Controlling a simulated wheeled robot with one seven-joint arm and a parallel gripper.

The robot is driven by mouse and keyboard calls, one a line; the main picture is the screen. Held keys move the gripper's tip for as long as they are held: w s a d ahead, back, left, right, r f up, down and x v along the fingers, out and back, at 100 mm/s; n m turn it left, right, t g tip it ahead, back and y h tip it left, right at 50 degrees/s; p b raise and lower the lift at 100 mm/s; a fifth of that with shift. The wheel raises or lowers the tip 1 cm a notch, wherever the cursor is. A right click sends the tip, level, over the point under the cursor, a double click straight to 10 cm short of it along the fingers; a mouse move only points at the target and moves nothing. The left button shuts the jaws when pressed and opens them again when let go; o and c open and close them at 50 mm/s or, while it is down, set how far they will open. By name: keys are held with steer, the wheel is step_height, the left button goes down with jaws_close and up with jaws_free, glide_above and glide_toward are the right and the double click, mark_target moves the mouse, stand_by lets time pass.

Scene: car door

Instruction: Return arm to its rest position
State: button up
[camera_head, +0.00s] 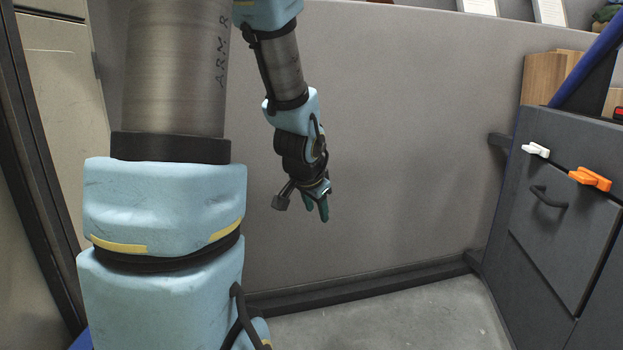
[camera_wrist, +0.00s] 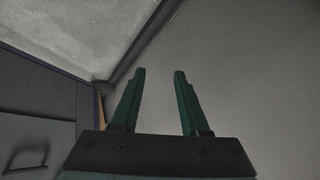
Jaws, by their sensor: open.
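My gripper (camera_head: 317,208) hangs at the end of my arm near the middle of the head view, in front of the grey wall. Its fingers point down. In the wrist view its two green fingers (camera_wrist: 158,100) stand apart with nothing between them, so it is open and empty. My arm's blue and metal links fill the left of the head view. No car door can be made out in either view.
A grey wall (camera_head: 420,130) spans the back. A dark cabinet (camera_head: 560,230) with a handle stands at right, with white (camera_head: 536,150) and orange (camera_head: 590,179) clips on it. A cabinet also shows in the wrist view (camera_wrist: 40,125). The concrete floor (camera_head: 400,320) is clear.

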steer(key=s+a+f+n+g+y, duration=0.1)
steer(key=s+a+n+g, duration=0.25)
steer(key=s, duration=0.35)
steer(key=s+a+f+n+g, duration=0.2)
steer(key=s+a+n, duration=0.3)
steer(key=s, duration=0.3)
step_height(320, 180, up, 38)
steer(key=w+p, duration=0.1)
steer(key=p, duration=3.7)
steer(key=shift+d+r+m+t, duration=0.2)
steer(key=shift+d+m+t, duration=0.15)
